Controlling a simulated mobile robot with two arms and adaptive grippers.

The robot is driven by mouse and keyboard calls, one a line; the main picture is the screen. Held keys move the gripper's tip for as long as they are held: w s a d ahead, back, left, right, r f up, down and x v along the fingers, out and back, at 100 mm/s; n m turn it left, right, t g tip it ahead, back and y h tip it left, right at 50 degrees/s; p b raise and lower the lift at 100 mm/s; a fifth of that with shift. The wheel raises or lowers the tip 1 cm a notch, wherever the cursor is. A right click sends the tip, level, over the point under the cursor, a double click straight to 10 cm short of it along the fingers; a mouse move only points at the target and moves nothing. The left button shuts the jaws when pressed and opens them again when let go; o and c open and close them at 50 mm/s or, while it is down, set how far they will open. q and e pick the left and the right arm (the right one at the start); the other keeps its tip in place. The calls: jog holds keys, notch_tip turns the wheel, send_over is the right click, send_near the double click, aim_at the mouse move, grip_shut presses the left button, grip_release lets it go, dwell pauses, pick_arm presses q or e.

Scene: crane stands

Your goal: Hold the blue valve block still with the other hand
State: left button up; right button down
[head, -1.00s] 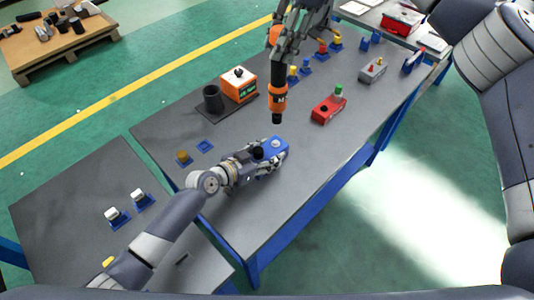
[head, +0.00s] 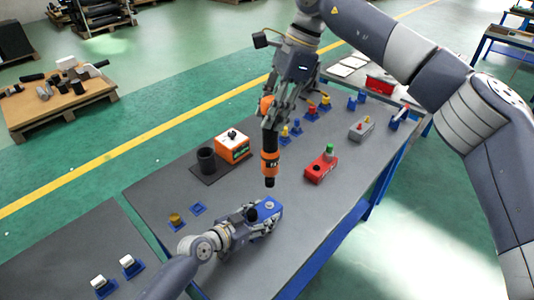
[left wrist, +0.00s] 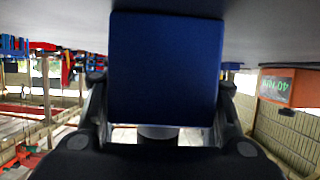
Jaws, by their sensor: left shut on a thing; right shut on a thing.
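The blue valve block (head: 267,206) is on the grey workbench in the head view, with a pale round spot on its top. My left gripper (head: 257,214) is shut on it from the left. In the left wrist view the blue block (left wrist: 165,68) fills the space between the two fingers. My right gripper (head: 271,112) is shut on an orange and black power tool (head: 270,162). The tool hangs upright with its black tip just above the block, seemingly apart from it. The block's near side is partly hidden by the left fingers.
On the workbench (head: 225,190) stand a black cup (head: 206,160), an orange box with a display (head: 233,147), a red block with a green knob (head: 321,168) and a grey block (head: 362,129). Small blue stands line the back. Bare bench lies right of the blue block.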

aim_at(272, 145)
jog(key=shift+f, duration=3.55)
jog(key=shift+f, duration=1.15)
dwell(2.1)
jog(key=shift+r, duration=2.65)
